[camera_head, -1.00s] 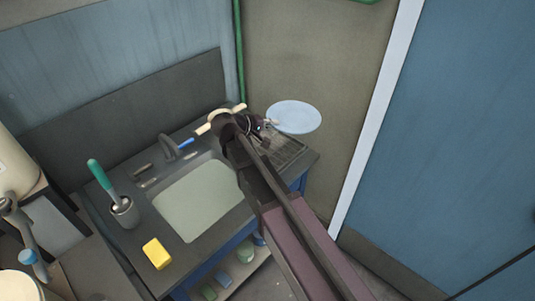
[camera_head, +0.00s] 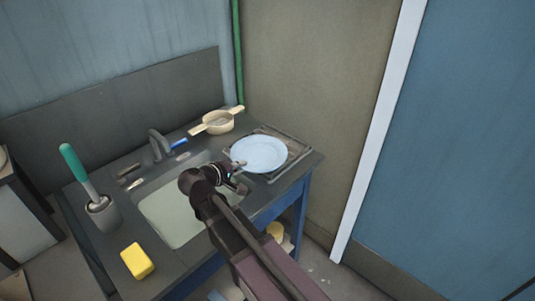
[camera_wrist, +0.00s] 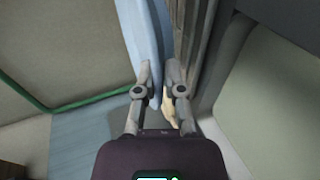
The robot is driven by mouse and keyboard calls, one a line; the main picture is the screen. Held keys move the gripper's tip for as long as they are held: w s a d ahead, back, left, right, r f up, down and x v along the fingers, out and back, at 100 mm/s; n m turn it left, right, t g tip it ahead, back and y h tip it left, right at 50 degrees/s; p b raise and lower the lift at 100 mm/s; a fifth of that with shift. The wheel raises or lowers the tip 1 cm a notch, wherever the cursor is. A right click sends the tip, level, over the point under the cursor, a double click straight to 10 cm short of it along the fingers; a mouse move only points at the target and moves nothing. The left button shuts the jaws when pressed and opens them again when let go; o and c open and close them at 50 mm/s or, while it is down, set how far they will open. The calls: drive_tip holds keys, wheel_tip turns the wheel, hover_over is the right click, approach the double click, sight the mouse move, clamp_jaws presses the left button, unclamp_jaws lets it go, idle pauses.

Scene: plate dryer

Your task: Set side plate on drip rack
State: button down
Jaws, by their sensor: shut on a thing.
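The side plate (camera_head: 259,153) is pale blue and round, over the drip rack (camera_head: 292,142) on the right end of the counter. My gripper (camera_head: 240,168) is shut on the plate's near left rim. In the wrist view, the plate (camera_wrist: 145,35) appears nearly edge-on between the fingers (camera_wrist: 159,70). The ribbed rack (camera_wrist: 190,30) lies close beside it there. The plate hides much of the rack in the head view. I cannot tell whether the plate touches the rack.
A cream strainer-like pan (camera_head: 219,122) stands behind the plate, left of the rack. The tap (camera_head: 160,145) and sink basin (camera_head: 165,214) are further left. A yellow sponge (camera_head: 138,261) and a brush in a grey holder (camera_head: 102,213) are on the counter. A wall stands behind the rack.

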sight(252, 142)
drive_tip(key=shift+s+a+f, duration=0.2)
drive_tip(key=shift+s+f, duration=0.05)
drive_tip(key=shift+f, duration=0.1)
drive_tip(key=shift+w, duration=0.15)
drive_tip(key=w, duration=0.4)
drive_tip(key=w+d+f+b, duration=0.1)
drive_tip(key=w, duration=0.9)
drive_tip(key=shift+w+d+f+b, duration=0.2)
drive_tip(key=shift+d+b, duration=0.1)
drive_tip(key=shift+d, duration=0.1)
drive_tip(key=shift+w, duration=0.55)
drive_tip(key=shift+w+d+f+b, duration=0.1)
drive_tip(key=shift+f+b, duration=0.3)
drive_tip(key=shift+b, duration=0.05)
drive_tip(key=shift+f+b, duration=1.4)
drive_tip(key=shift+f, duration=0.15)
drive_tip(key=c, duration=0.7)
unclamp_jaws()
drive_tip(key=shift+c, duration=0.2)
